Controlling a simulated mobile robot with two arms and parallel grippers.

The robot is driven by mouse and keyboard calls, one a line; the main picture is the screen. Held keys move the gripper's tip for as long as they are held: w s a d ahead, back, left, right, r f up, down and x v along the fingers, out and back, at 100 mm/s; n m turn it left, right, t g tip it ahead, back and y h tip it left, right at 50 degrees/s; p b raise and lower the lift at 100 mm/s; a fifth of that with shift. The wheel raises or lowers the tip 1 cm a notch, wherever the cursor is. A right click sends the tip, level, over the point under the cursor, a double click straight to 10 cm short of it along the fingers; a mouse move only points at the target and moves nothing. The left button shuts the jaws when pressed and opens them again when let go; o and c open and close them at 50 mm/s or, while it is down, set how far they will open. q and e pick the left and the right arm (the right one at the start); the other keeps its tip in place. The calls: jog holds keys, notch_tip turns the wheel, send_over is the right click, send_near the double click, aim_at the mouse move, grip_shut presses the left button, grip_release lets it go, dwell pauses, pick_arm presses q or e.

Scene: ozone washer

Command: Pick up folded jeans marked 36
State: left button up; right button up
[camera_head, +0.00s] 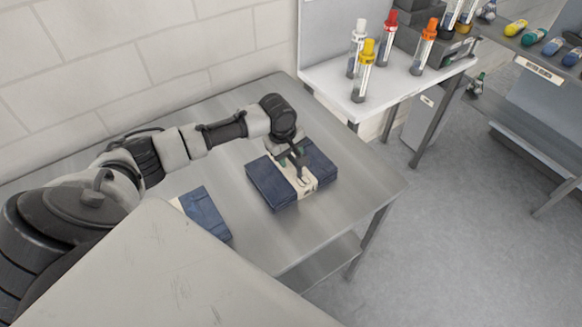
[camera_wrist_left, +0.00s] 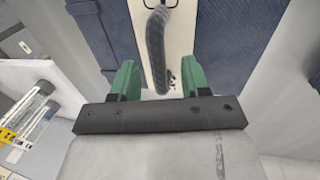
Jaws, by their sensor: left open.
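A folded stack of dark blue jeans (camera_head: 265,182) with a cream band around its middle lies on the grey metal table. My left gripper (camera_head: 292,157) is directly over this stack, pointing down at the band. In the left wrist view the open gripper (camera_wrist_left: 158,78) has its two green fingers on either side of the cream band (camera_wrist_left: 176,38), with blue denim (camera_wrist_left: 237,35) to both sides. A dark curved shape shows on or over the band. I cannot read a number on it, nor tell whether the fingers touch the cloth. My right gripper is not in view.
A second blue jeans stack (camera_head: 206,214) lies nearer on the table (camera_head: 345,205), partly hidden by a pale panel in front. A white shelf (camera_head: 345,87) with colour-capped bottles stands behind to the right. The table's right end is clear.

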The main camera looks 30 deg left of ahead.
pick_arm(q)
jog(key=shift+w+f, duration=0.25)
jog(key=shift+f, duration=0.65)
jog(key=shift+r, duration=0.1)
grip_shut()
dwell(0.6)
